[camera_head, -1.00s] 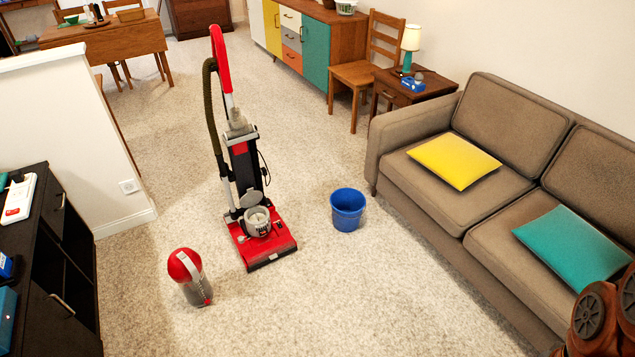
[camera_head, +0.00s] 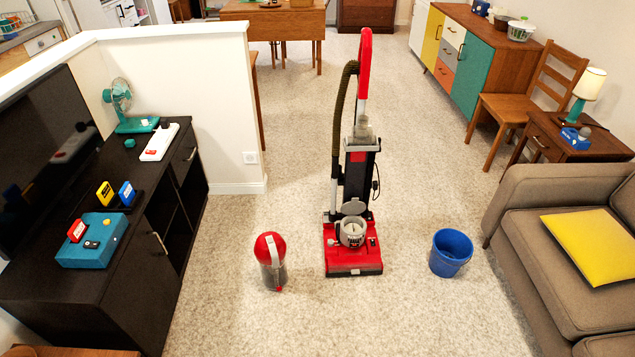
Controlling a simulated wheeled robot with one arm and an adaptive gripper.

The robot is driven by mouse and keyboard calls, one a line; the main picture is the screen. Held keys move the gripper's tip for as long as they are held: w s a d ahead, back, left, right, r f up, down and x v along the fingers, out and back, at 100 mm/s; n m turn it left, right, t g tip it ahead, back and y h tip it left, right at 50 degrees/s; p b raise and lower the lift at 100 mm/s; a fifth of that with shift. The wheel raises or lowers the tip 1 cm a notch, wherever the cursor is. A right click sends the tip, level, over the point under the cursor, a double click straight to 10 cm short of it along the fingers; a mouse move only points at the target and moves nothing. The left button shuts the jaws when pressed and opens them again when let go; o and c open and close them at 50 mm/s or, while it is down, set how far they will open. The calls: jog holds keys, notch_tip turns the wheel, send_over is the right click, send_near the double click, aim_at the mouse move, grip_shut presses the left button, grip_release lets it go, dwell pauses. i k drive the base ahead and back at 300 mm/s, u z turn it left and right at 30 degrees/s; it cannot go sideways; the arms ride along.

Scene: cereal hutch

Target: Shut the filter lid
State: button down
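A red and black upright vacuum cleaner (camera_head: 357,190) stands on the carpet at the centre. On its red base is a round light-grey filter housing (camera_head: 352,234). The grey filter lid (camera_head: 354,207) stands raised behind the housing, so the housing's pale inside shows. A dust canister with a red top (camera_head: 270,260) stands on the carpet to the left of the vacuum, apart from it. My gripper is not in view.
A blue bucket (camera_head: 451,252) stands on the carpet right of the vacuum. A black TV cabinet (camera_head: 150,250) lines the left, and a brown sofa (camera_head: 545,250) the right. A half wall (camera_head: 215,110) stands behind the cabinet. Carpet in front of the vacuum is clear.

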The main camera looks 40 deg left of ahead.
aim_at(355, 208)
jog(key=u, duration=0.8)
jog(key=i, duration=1.05)
jog(key=u, duration=1.45)
jog(key=i, duration=0.3)
jog(key=u, duration=0.3)
